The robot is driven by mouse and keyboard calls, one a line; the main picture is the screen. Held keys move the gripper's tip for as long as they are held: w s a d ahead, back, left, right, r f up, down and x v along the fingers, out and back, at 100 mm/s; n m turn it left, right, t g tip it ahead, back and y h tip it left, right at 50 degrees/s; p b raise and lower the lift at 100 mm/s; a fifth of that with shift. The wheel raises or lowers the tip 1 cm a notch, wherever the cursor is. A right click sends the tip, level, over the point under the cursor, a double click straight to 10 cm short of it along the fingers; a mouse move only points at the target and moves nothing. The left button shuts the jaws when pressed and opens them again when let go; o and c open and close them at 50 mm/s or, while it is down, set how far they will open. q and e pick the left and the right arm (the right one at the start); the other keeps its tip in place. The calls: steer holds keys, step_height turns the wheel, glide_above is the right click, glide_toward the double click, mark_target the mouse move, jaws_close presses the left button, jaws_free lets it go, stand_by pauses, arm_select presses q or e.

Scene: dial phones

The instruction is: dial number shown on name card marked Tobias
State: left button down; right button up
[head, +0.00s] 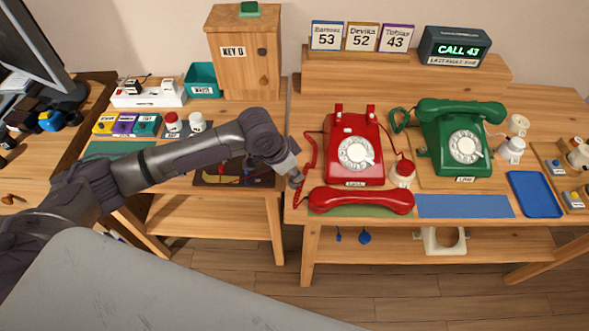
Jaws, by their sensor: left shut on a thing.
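Three name cards stand on a wooden riser. The Tobias card (396,38) is purple-edged and reads 43. The red dial phone (354,146) stands on the table with its cradle empty and its white dial (357,153) facing up. The red handset (362,201) lies across the front of this phone over a green mat. My right gripper is not in view.
A dark display (455,47) reads CALL 43. A red-topped jar (402,173) stands right of the red phone. A blue mat (465,206) and a blue tray (534,194) lie at the right. A wooden key box (243,55) stands at the back left.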

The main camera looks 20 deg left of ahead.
arm_select(q)
steer(key=shift+f, duration=0.15)
steer(key=c, duration=1.1)
jaws_free()
steer(key=shift+o, duration=0.2)
steer(key=v, duration=1.2)
steer(key=shift+d, duration=0.15)
